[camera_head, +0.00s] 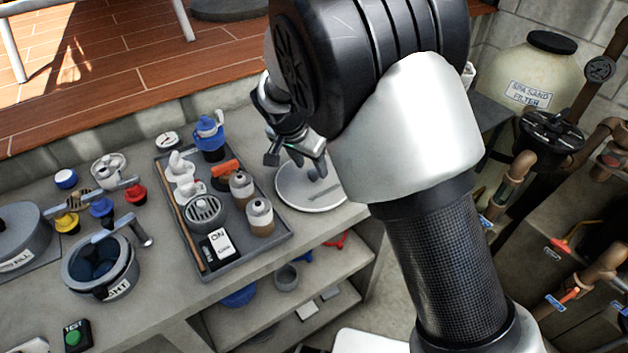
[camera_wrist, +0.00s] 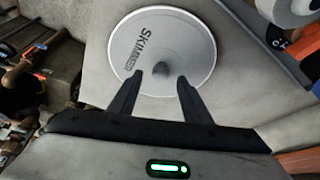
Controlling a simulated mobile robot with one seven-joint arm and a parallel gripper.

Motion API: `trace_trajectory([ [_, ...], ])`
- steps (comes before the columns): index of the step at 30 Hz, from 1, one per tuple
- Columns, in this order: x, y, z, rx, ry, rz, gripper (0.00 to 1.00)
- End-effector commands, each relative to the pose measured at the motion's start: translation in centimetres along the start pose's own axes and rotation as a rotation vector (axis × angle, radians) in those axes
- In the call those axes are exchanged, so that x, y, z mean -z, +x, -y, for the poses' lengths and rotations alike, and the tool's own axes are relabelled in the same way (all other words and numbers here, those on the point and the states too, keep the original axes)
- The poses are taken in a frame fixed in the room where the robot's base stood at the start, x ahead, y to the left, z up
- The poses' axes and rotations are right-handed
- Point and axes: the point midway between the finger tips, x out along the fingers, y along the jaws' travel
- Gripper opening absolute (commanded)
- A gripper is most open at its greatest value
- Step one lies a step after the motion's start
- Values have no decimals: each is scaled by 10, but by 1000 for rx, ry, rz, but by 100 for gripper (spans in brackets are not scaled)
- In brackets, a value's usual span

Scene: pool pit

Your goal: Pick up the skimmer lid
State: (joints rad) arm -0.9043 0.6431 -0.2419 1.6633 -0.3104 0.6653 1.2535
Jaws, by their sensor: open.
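The skimmer lid (camera_head: 306,194) is a round, pale grey disc lying flat on the concrete bench, to the right of the dark tray. It has a small dark knob at its middle. In the wrist view the lid (camera_wrist: 190,38) shows its lettering, partly readable as "SKIM", and the knob (camera_wrist: 161,69). My gripper (camera_head: 294,160) is above the lid in the head view, with my arm covering part of the lid's right side. In the wrist view my gripper (camera_wrist: 160,78) is open, its two fingers on either side of the knob, apart from it.
The dark tray (camera_head: 272,249) left of the lid holds bottles, a blue-topped container and other fittings. A round pot-like housing (camera_head: 118,283) and coloured knobs stand further left. The bench edge drops to shelves in front. Pipes and a sand filter (camera_head: 527,82) stand at right.

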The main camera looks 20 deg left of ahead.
Motion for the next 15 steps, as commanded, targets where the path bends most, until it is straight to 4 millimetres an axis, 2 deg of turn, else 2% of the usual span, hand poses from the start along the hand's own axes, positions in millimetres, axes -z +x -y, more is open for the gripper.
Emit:
trace_trajectory([
  [3, 0, 18, 0, -2, 0, 1, 44],
  [6, 0, 25, 1, 0, 0, 0, 44],
  [13, 0, 26, 1, 2, 0, 0, 44],
  [15, 0, 26, 1, 1, 0, 0, 34],
])
